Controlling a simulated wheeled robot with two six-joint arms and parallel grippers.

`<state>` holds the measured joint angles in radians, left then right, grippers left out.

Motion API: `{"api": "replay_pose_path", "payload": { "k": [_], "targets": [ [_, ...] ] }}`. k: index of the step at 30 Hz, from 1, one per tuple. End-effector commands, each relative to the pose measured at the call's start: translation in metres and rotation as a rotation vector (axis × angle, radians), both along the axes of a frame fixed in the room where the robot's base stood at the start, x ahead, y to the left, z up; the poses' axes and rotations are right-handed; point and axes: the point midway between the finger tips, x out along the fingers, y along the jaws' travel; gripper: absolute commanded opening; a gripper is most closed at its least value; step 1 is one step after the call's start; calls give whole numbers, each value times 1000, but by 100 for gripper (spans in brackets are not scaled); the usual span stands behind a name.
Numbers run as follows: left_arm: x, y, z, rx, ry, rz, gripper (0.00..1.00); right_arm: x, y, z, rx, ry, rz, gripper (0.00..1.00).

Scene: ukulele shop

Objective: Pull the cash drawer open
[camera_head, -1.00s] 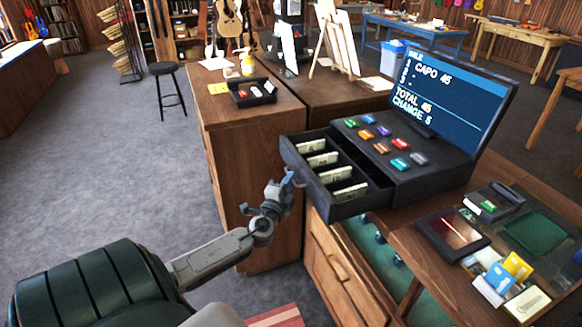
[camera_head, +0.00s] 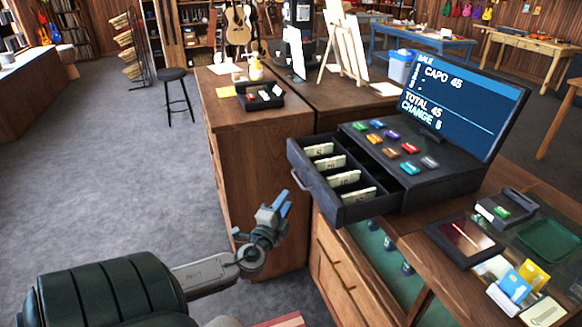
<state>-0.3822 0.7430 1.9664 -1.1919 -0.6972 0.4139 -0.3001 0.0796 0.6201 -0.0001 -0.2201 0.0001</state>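The cash drawer (camera_head: 350,212) stands pulled out from the black cash register (camera_head: 425,187), its compartments showing several note stacks. Its pale handle (camera_head: 300,181) is on the front face and nothing holds it. My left gripper (camera_head: 281,204) is below and left of the handle, apart from it, in front of the wooden counter. Its blue-tipped fingers are seen small and appear slightly parted, with nothing between them. My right gripper is out of view.
The register's screen (camera_head: 466,98) reads total 45, change 5. A card terminal (camera_head: 506,207) and dark tray (camera_head: 464,240) lie to the right. A black box (camera_head: 260,107) sits on the wooden counter (camera_head: 258,135). Carpet at left is clear, with a stool (camera_head: 172,75) behind.

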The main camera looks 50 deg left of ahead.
Motion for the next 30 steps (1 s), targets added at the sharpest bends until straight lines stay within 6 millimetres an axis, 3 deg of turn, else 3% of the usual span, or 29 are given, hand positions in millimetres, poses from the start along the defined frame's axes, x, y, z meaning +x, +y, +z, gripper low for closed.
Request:
{"api": "replay_pose_path", "payload": {
  "k": [9, 26, 30],
  "targets": [
    [-24, -10, -4, 0, 0, 0, 31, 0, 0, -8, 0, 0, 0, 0],
    [-24, -10, -3, 0, 0, 0, 31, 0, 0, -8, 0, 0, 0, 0],
    [-24, -4, -17, -14, 26, 15, 31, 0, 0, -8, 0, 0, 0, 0]
  ]
}}
